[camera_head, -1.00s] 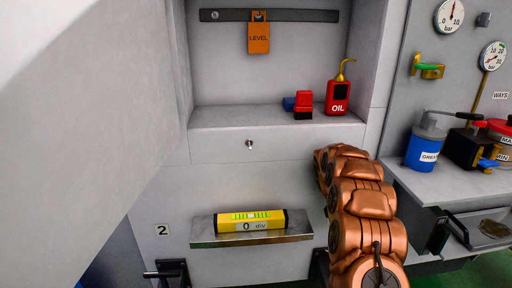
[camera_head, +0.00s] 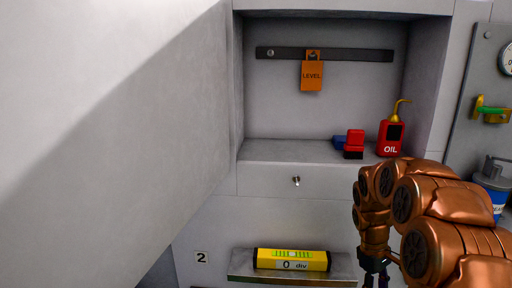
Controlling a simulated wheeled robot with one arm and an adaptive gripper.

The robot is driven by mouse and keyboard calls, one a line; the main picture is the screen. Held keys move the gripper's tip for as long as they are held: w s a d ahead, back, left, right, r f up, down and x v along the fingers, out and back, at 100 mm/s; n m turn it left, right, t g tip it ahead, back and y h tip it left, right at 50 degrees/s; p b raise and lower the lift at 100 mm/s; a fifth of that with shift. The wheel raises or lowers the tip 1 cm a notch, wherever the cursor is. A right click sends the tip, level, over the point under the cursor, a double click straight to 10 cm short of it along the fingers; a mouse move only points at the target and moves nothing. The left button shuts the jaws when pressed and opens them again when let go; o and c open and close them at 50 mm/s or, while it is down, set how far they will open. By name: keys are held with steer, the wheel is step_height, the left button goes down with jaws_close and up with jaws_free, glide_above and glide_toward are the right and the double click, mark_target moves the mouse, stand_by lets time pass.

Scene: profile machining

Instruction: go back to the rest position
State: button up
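My copper-coloured arm comes in from the lower right and bends over, with its end pointing down. My gripper (camera_head: 375,279) is dark and shows only in part at the bottom edge, to the right of the shelf with the level. Its fingertips are cut off by the frame, so I cannot tell whether it is open or shut. I see nothing held in it. The yellow level (camera_head: 291,260), reading 0 div, lies on a small metal shelf (camera_head: 243,268), apart from my gripper.
A recess above holds a red oil can (camera_head: 391,137), a red block (camera_head: 354,143) and a blue block (camera_head: 339,142). An orange LEVEL tag (camera_head: 312,76) hangs from a dark rail (camera_head: 360,55). A large grey panel (camera_head: 110,130) fills the left. A blue grease container (camera_head: 492,190) stands at the right.

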steer(key=s+a+r+m+y, duration=0.15)
steer(key=s+a, duration=0.25)
steer(key=s, duration=0.6)
steer(key=s+a+r+m, duration=0.25)
steer(key=s+a, duration=0.25)
steer(key=s, duration=0.5)
steer(key=s+a+r+m, duration=0.2)
steer(key=s+a, duration=0.2)
steer(key=s, duration=0.7)
step_height(320, 180, up, 15)
steer(key=w+t+p, duration=0.1)
steer(key=p, duration=1.2)
steer(key=shift+a+p, duration=0.15)
steer(key=shift+p, duration=0.25)
steer(key=shift+w+f, duration=0.1)
